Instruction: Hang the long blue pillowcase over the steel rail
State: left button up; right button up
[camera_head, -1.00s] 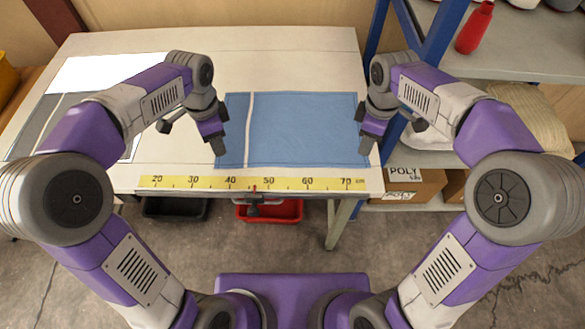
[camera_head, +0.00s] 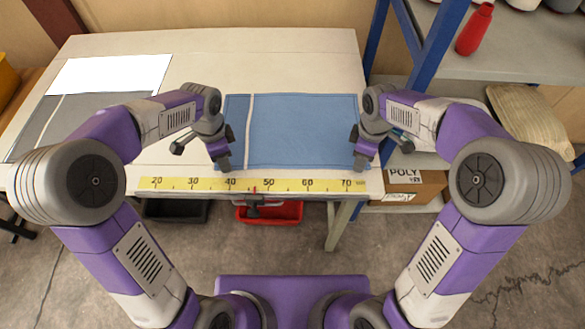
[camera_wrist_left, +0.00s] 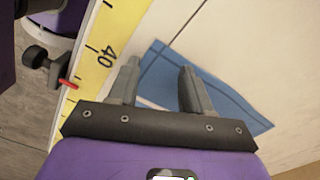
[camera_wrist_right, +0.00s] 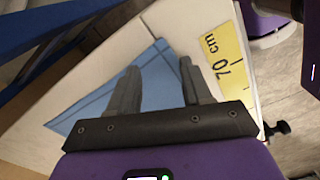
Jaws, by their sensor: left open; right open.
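The long blue pillowcase (camera_head: 300,125) lies flat on the table, with a pale stripe near its left end. My left gripper (camera_head: 223,165) is open at its near left corner. In the left wrist view the open fingers (camera_wrist_left: 160,75) straddle part of the blue cloth (camera_wrist_left: 215,97). My right gripper (camera_head: 362,163) is open at the near right corner. In the right wrist view its fingers (camera_wrist_right: 160,75) are over the blue cloth (camera_wrist_right: 97,103). I cannot tell whether either gripper touches the cloth. I cannot make out the steel rail in any view.
A yellow ruler (camera_head: 270,184) runs along the table's front edge (camera_head: 120,180). A grey cloth (camera_head: 80,118) and a white sheet (camera_head: 110,74) lie at left. A blue-framed shelf (camera_head: 420,50) with a red bottle (camera_head: 474,29) stands at right. Black and red bins (camera_head: 285,213) sit below.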

pick_arm(q)
jog(key=shift+f, duration=0.1)
grip_shut()
pick_arm(e)
jog(key=shift+f, duration=0.1)
grip_shut()
dwell(0.3)
